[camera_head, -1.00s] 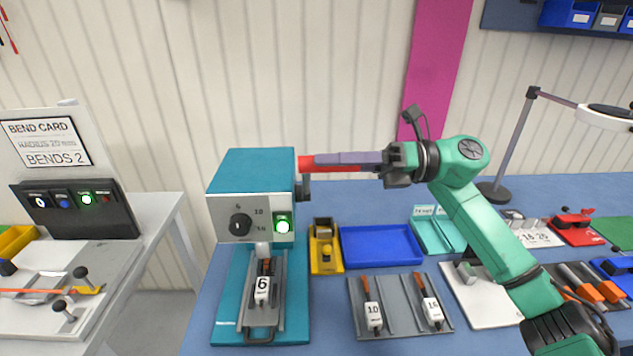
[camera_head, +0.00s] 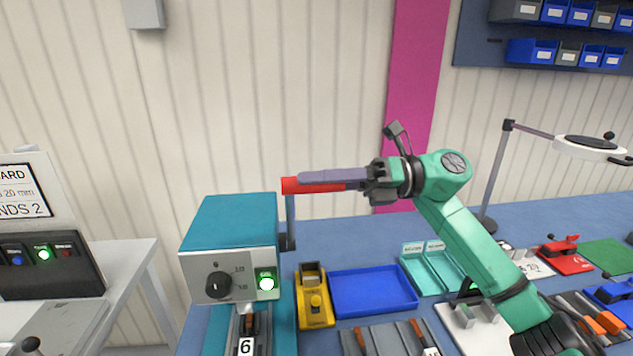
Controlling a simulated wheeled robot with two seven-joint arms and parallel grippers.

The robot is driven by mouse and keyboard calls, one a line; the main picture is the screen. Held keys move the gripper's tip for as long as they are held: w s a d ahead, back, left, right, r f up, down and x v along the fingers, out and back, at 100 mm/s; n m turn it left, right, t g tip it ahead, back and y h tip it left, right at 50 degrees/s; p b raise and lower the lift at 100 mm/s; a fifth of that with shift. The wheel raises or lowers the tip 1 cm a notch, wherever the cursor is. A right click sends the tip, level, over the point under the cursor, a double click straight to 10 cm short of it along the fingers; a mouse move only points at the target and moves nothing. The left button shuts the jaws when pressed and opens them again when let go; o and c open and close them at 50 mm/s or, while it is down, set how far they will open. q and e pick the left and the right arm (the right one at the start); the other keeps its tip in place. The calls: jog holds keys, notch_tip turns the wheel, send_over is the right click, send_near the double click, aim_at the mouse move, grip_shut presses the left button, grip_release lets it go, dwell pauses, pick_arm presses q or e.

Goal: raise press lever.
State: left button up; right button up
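The press (camera_head: 228,228) is a teal-topped box with a grey front, a black dial (camera_head: 218,285) and a lit green button (camera_head: 266,283). Its lever has a red handle (camera_head: 290,185) on a grey arm (camera_head: 290,215) that stands up from a pivot at the box's right side. My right gripper (camera_head: 325,180) lies along the handle at the lever's top, fingers pointing left. The red shows beyond and below the fingers, and the gripper looks closed on it. A tool marked 6 (camera_head: 246,346) sits under the press. My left gripper is not in view.
A yellow device (camera_head: 314,302) and a blue tray (camera_head: 372,291) stand right of the press. Teal trays (camera_head: 428,268), a lamp (camera_head: 590,147) and a red tool (camera_head: 565,254) are farther right. The space above the press is clear.

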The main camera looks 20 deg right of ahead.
jog(key=shift+o, duration=1.4)
jog(key=shift+d+f, duration=0.1)
jog(key=shift+d+f+b, duration=0.1)
jog(key=shift+d+b, duration=0.25)
jog(key=b+v, duration=0.4)
jog(key=v, duration=0.9)
jog(key=shift+s+d, duration=0.15)
jog(key=shift+d, duration=0.25)
